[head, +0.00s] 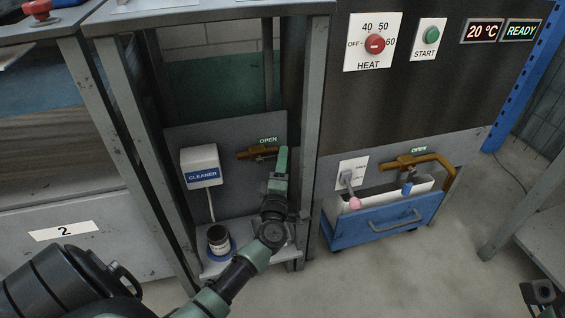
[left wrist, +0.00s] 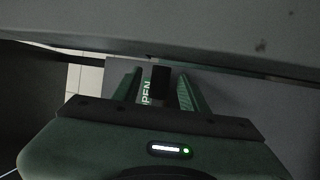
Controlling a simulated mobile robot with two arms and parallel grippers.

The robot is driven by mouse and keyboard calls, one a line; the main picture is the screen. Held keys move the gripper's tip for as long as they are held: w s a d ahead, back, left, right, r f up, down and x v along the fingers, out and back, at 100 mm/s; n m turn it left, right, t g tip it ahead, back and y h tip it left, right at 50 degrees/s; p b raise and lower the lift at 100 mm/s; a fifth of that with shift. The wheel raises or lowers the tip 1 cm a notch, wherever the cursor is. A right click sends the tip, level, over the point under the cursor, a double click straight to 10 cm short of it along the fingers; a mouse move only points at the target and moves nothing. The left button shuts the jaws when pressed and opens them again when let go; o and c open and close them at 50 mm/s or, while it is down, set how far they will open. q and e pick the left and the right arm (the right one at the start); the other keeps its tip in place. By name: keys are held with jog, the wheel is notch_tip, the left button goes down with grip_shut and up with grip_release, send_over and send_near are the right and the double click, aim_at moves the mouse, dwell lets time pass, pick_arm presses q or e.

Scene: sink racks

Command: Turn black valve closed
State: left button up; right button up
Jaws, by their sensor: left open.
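The brass pipe (head: 245,154) of the valve is fixed to the grey back panel inside the narrow rack, under a green OPEN label (head: 268,140). My left gripper (head: 281,160) reaches in from below, at the right end of this pipe, and covers that end in the head view. In the left wrist view, a black valve handle (left wrist: 160,78) stands between the two green fingers, beside the OPEN lettering (left wrist: 146,92). The fingers are open, with a gap on each side of the handle. My right gripper (head: 540,292) shows only partly at the lower right edge, dark and unclear.
A white CLEANER box (head: 201,166) hangs left of the pipe, above a dark jar (head: 219,240). The rack's grey post (head: 314,130) stands close right of my left gripper. Further right are a second brass pipe (head: 430,158) and a blue drawer (head: 385,222).

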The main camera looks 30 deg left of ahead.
pick_arm(q)
grip_shut()
dwell(1.3)
